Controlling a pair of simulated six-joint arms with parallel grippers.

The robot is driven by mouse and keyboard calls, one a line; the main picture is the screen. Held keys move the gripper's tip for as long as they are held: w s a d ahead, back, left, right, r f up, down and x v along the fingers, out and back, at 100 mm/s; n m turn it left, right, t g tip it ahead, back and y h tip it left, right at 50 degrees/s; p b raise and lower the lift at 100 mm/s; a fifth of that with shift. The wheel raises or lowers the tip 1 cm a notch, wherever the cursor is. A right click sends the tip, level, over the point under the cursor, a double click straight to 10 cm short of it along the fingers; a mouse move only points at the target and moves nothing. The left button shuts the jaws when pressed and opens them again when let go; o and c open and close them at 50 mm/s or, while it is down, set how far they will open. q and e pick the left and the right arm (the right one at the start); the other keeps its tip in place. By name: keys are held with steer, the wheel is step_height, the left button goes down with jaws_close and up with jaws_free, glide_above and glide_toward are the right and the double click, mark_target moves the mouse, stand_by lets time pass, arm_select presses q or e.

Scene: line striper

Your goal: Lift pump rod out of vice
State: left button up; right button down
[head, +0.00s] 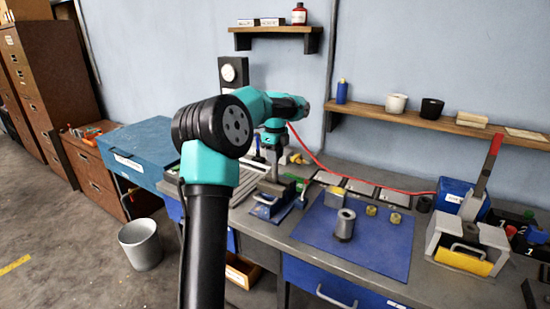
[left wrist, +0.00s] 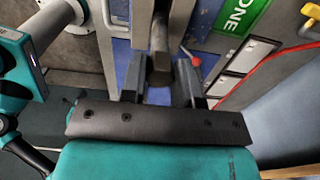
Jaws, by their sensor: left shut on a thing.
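The vice (head: 268,203) stands on the bench, left of the blue mat, with blue parts and grey jaws. My left gripper (head: 272,168) points down just above it. In the left wrist view the two dark fingers of my left gripper (left wrist: 161,82) are on either side of a dark rod end, the pump rod (left wrist: 160,62), and are shut on it. The rod runs between the grey vice jaws (left wrist: 181,25). Its lower part is hidden, and I cannot tell whether it is still touching the jaws. In the head view the rod is hidden by the gripper. My right gripper is not in view.
Right of the vice, a blue mat (head: 310,230) holds a grey cylinder (head: 345,226) and small brass parts (head: 371,210). A red-handled press (head: 467,245) stands at the right. A red hose (head: 385,186) crosses behind. A green sign (left wrist: 243,15) lies beside the vice.

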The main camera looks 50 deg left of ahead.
arm_select(q)
steer(key=shift+r, duration=2.5)
